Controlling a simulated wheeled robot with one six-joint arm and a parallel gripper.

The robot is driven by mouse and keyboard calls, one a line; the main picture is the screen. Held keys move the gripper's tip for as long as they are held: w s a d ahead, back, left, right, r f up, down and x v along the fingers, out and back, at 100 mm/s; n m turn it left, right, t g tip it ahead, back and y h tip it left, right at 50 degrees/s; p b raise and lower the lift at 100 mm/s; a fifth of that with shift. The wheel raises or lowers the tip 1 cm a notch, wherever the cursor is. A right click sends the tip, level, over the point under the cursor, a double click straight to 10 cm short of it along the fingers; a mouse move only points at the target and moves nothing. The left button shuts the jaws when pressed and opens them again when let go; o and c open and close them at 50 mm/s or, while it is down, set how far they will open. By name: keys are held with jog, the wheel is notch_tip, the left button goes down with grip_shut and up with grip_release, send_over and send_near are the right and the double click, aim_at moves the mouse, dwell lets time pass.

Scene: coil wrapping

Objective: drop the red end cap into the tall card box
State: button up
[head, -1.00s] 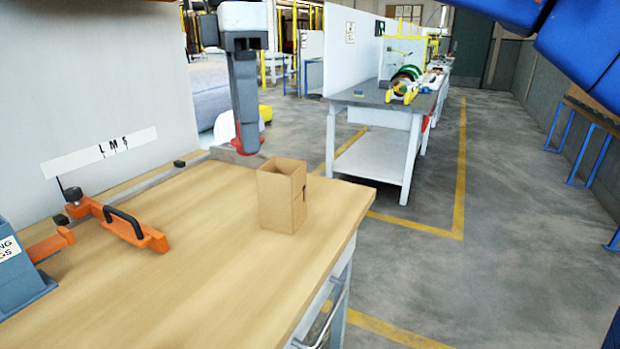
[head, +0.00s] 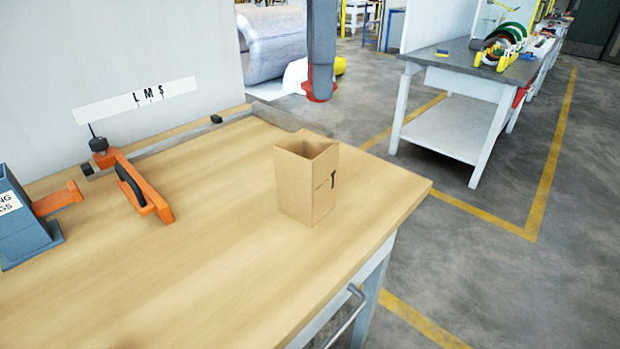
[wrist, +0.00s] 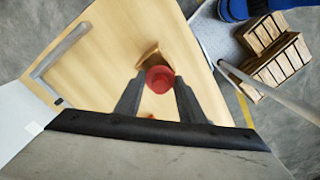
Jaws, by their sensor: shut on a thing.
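The red end cap (wrist: 160,79) is between the two dark fingertips of my gripper (wrist: 159,84) in the wrist view. The gripper is shut on it. The tall card box (head: 307,182) stands upright, open at the top, near the bench's right corner in the head view. In the wrist view, brown card (wrist: 150,55) shows just beyond the cap, which hides part of it. I cannot tell how high the cap is above the box. My gripper and the cap are not in the head view.
The wooden bench top (head: 190,260) is clear around the box. An orange clamp-like tool (head: 143,185) and a grey-blue holder (head: 25,220) are at the left. A grey post with a red base (head: 320,85) stands beyond the bench. Another workbench (head: 450,130) stands behind.

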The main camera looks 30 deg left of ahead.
jog(key=shift+f, duration=1.6)
jog(key=o, duration=1.1)
jog(key=shift+r, duration=3.75)
